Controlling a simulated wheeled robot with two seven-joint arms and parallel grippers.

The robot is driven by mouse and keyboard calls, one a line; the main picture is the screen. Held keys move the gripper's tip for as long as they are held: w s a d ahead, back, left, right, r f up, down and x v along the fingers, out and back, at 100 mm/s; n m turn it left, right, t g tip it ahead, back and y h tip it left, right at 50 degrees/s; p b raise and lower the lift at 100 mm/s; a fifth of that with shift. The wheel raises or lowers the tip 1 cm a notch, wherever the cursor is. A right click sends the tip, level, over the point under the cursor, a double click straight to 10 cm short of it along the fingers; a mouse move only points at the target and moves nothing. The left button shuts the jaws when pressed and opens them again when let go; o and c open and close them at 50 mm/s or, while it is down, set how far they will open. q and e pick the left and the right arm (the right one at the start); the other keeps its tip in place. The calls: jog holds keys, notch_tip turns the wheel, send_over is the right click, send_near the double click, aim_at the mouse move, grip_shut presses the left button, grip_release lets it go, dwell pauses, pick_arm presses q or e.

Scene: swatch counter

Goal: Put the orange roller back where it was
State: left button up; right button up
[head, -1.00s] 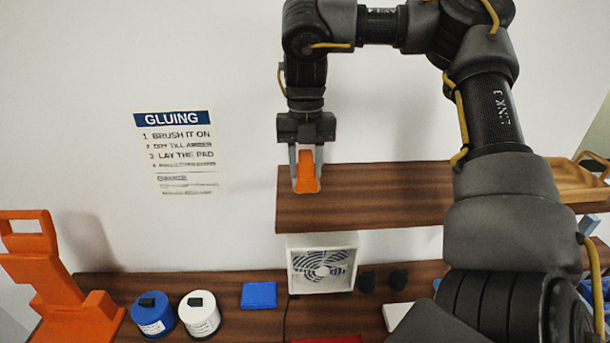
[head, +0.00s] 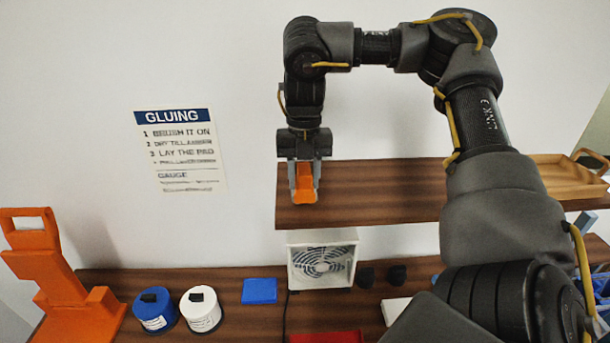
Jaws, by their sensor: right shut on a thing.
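The orange roller (head: 304,184) is between the fingers of my right gripper (head: 304,191), which is shut on it. The gripper points down at the left end of the upper wooden shelf (head: 385,190). The roller's lower end is at or just above the shelf's surface; I cannot tell whether it touches. My left gripper is not in view.
Below the shelf a white fan (head: 322,265) stands on the counter (head: 245,321). A blue block (head: 259,291), a blue jar (head: 154,311), a white jar (head: 201,310) and an orange stand (head: 52,270) are to the left. A wooden tray (head: 565,177) sits at the shelf's right.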

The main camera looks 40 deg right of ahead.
jog(key=shift+s+f, duration=0.2)
jog(key=shift+f, duration=0.25)
jog(key=o, duration=1)
jog(key=shift+f, duration=0.1)
jog(key=shift+o, duration=0.6)
jog(key=shift+f, duration=0.1)
jog(key=shift+w+d, duration=0.15)
jog(key=shift+w, duration=0.2)
jog(key=r, duration=0.8)
jog(key=w+r, duration=0.1)
jog(key=r, duration=0.4)
jog(key=shift+d+r, duration=0.1)
jog(key=shift+d, duration=0.2)
jog(key=shift+r, duration=0.2)
jog(key=shift+d, duration=0.1)
